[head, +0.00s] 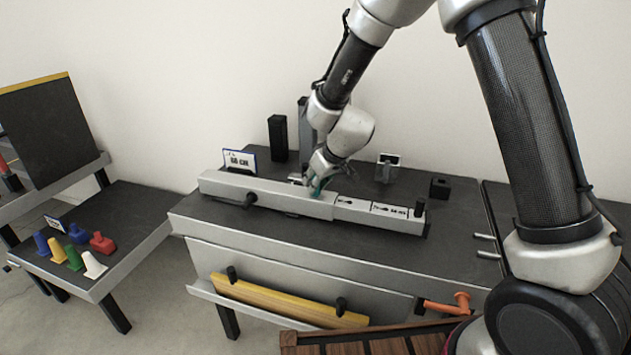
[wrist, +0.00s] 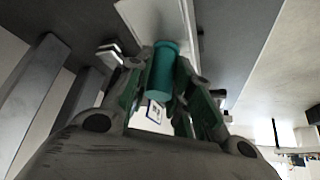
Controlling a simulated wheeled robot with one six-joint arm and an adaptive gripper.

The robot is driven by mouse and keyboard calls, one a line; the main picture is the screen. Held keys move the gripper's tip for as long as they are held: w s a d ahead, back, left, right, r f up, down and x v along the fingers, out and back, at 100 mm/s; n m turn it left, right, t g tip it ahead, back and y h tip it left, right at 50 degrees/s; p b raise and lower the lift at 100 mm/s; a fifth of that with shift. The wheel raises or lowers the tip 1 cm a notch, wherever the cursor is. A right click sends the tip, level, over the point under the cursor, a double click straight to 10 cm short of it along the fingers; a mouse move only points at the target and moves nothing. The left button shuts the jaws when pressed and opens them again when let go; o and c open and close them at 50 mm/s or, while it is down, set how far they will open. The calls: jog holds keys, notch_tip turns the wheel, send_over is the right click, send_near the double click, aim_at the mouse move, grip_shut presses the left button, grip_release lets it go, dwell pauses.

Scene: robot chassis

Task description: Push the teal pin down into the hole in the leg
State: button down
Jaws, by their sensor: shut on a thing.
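The teal pin (wrist: 161,72) is a smooth cylinder between the two fingers of my gripper (wrist: 163,62) in the wrist view. My gripper is shut on it. In the head view my gripper (head: 317,184) points down at the silver leg (head: 283,200), a long bar lying across the bench, and a little teal shows at its fingertips. In the wrist view the pin's far end lies against the pale surface of the leg (wrist: 148,18). The hole is hidden, and I cannot tell how deep the pin sits.
A black post (head: 278,138), a small sign (head: 240,160), a grey stand (head: 387,167) and a black block (head: 439,187) stand behind the leg. A black knob (head: 250,199) sticks out in front. A yellow bar (head: 285,300) hangs below.

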jog(key=c, duration=1.2)
grip_release()
jog(key=v, duration=1.1)
jog(key=s+d+m+g+h, duration=0.15)
jog(key=s+d+g, duration=0.35)
jog(key=s, duration=0.5)
jog(key=s+d+r+m+t, duration=0.1)
jog(key=s+d+r, duration=0.3)
jog(key=s+d, duration=0.2)
jog(key=s+d+r+m+t+h, duration=0.1)
jog(key=s+d+r, duration=0.3)
jog(key=d, duration=0.5)
jog(key=s+d+r+m+t+h, duration=0.1)
jog(key=s+d+r+m+t, duration=0.1)
jog(key=s+d+r, duration=0.3)
jog(key=shift+s+d+m, duration=0.65)
jog(key=shift+s+d, duration=0.6)
jog(key=shift+s, duration=0.05)
